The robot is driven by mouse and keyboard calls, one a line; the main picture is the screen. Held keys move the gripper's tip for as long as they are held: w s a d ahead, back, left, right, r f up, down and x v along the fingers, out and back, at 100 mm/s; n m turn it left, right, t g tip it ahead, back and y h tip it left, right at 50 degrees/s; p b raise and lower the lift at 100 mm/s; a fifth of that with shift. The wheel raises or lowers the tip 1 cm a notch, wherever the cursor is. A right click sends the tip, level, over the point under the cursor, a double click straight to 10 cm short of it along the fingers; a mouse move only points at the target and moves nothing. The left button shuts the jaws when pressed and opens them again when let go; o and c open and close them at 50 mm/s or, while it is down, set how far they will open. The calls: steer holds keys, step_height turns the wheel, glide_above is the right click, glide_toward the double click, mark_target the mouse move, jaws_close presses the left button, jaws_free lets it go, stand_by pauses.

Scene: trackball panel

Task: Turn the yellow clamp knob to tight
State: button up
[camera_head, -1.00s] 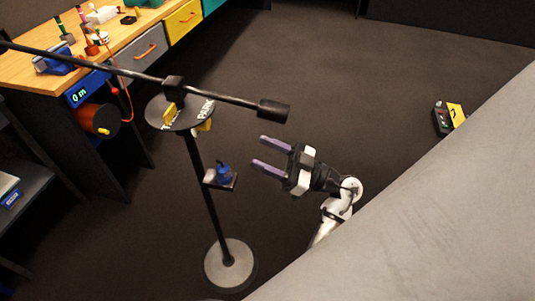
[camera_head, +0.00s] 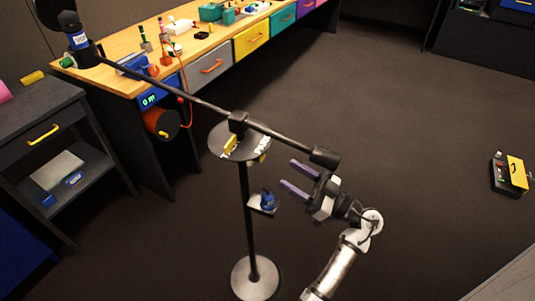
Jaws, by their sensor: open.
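A black floor stand (camera_head: 248,215) carries a round dark disc (camera_head: 221,150) with white lettering, too small to read here. A yellow piece (camera_head: 230,144) stands on top of the disc beside the black boom joint (camera_head: 238,122). A second yellow bit (camera_head: 262,157) shows at the disc's right edge. I cannot tell for sure which of these is the clamp knob. My gripper (camera_head: 287,174) is open and empty, its two purple fingers pointing left toward the stand. It appears to the right of the disc and below the boom's right end, apart from the yellow pieces in the picture.
The long boom (camera_head: 190,96) crosses above the disc and ends in a black weight (camera_head: 325,157) near my gripper. A small shelf with a blue item (camera_head: 267,199) sits on the pole. A workbench (camera_head: 125,80) stands behind left.

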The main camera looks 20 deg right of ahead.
mark_target(263, 157)
steer(key=p+x, duration=0.2)
steer(key=x, duration=0.6)
